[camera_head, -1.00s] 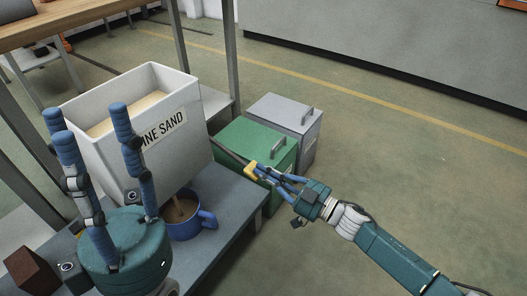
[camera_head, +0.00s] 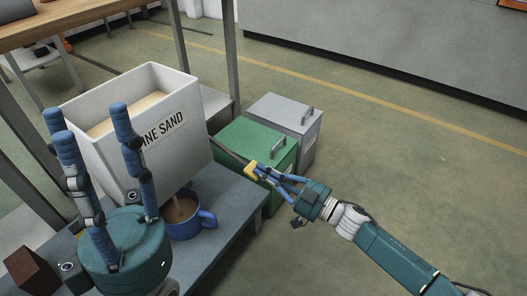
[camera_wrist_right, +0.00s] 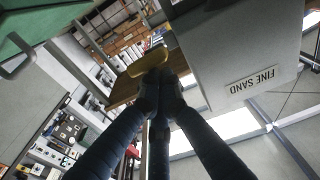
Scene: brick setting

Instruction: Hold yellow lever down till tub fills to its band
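The white hopper labelled FINE SAND (camera_head: 188,150) stands on a grey bench and holds tan sand; its label side also shows in the right wrist view (camera_wrist_right: 240,45). The blue tub with a handle (camera_head: 188,229) sits under its outlet, with brown sand inside and a thin stream at its mouth. I cannot make out a band on it. The yellow lever (camera_head: 251,171) sticks out at the right on a thin rod. My right gripper (camera_head: 262,174) has its fingers together, their tips touching the lever (camera_wrist_right: 148,62). My left gripper (camera_head: 92,118) points up, fingers apart and empty, in front of the hopper.
A green bin (camera_head: 240,135) and a grey bin (camera_head: 272,115) with handles stand on the floor behind the lever. A dark brown block (camera_head: 30,270) lies at the bench's left. A wooden-topped table (camera_head: 70,18) is behind. Floor at right is clear.

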